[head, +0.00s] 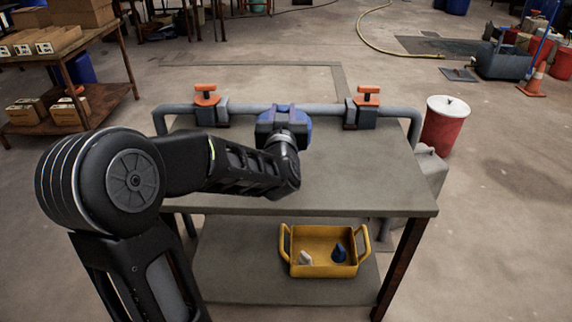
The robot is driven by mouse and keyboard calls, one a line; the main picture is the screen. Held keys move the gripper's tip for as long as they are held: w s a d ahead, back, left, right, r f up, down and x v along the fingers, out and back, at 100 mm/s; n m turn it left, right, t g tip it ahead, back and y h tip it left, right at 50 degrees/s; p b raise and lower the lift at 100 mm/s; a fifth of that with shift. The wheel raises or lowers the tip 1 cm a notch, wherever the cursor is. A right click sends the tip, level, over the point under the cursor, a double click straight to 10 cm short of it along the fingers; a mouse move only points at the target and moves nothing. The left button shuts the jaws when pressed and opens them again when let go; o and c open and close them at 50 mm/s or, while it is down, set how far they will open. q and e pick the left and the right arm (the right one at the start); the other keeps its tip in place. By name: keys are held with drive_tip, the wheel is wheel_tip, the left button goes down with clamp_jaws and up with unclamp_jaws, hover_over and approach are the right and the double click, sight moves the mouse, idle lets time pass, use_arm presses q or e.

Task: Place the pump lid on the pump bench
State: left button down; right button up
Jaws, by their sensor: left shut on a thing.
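The pump bench (365,185) is a grey-topped table in the middle. A blue pump (268,121) sits at its back, in line with a grey pipe. My left arm comes in from the left over the bench, and my left gripper (284,140) is at the pump's near face. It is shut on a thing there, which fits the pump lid. My wrist hides most of the fingers, and I cannot make out the lid's edge or whether it is apart from the pump. My right gripper is not in view.
Two orange-handled valves (206,95) (367,94) stand on the grey pipe (325,108) along the bench's back. A yellow tray (322,270) with small parts sits on the lower shelf. A red drum (443,130) stands to the right. The bench top's right half is clear.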

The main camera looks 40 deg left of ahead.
use_arm(q)
wheel_tip(320, 180, down, 6)
drive_tip(key=b, duration=0.1)
drive_tip(key=shift+b, duration=0.35)
drive_tip(key=shift+f, duration=0.15)
drive_tip(key=shift+f+b, duration=0.55)
drive_tip(key=shift+f, duration=1.3)
drive_tip(key=shift+f, duration=0.2)
drive_tip(key=c, duration=1.1)
unclamp_jaws()
drive_tip(key=shift+r, duration=0.15)
